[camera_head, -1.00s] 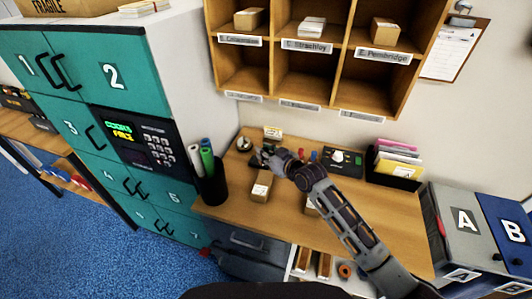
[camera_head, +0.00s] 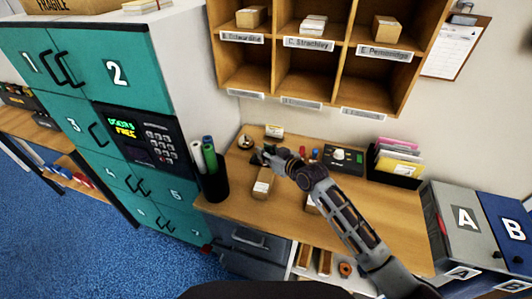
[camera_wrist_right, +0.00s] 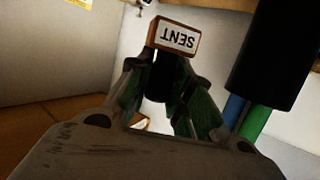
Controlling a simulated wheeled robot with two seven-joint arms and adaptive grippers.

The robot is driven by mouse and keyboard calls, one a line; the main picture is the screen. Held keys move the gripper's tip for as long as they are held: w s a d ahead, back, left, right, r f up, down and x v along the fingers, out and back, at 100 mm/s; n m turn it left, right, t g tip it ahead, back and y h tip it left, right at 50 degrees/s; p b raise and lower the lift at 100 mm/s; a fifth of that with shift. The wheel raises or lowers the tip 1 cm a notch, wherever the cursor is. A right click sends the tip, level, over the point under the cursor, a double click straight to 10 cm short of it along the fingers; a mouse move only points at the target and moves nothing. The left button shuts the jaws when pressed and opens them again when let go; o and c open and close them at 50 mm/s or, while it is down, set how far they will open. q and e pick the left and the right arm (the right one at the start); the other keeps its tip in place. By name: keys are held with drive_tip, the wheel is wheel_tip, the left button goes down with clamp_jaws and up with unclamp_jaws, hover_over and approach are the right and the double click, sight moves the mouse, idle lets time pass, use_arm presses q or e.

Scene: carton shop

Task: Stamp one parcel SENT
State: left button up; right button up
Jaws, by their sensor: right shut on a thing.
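My right gripper (camera_head: 264,154) is above the left part of the wooden desk. In the right wrist view, its two fingers (camera_wrist_right: 165,85) are shut on the SENT stamp (camera_wrist_right: 176,36), a small block with a white face that reads SENT upside down and a dark handle between the fingers. A small brown parcel (camera_head: 262,184) lies on the desk just below the gripper in the head view. Another parcel (camera_head: 312,204) is partly hidden by my right arm. A round dark thing (camera_head: 245,142) sits on the desk left of the gripper. My left gripper is not in view.
A black holder (camera_head: 213,184) with rolled tubes stands at the desk's left edge, by the teal lockers (camera_head: 130,60). Wooden pigeonholes (camera_head: 309,72) hang above. A file box (camera_head: 394,172) stands at the right, near bins A (camera_head: 466,220) and B (camera_head: 513,231). The desk's front right (camera_head: 395,225) is clear.

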drive_tip(key=b, duration=0.5)
hover_over(266, 174)
drive_tip(key=shift+f, duration=2.9)
drive_tip(key=shift+s+f+b, duration=0.1)
drive_tip(key=shift+f+b, duration=0.35)
drive_tip(key=shift+f, duration=0.2)
drive_tip(key=shift+r, duration=0.15)
drive_tip(key=shift+r+p, duration=3.2)
drive_tip(key=shift+r, duration=0.3)
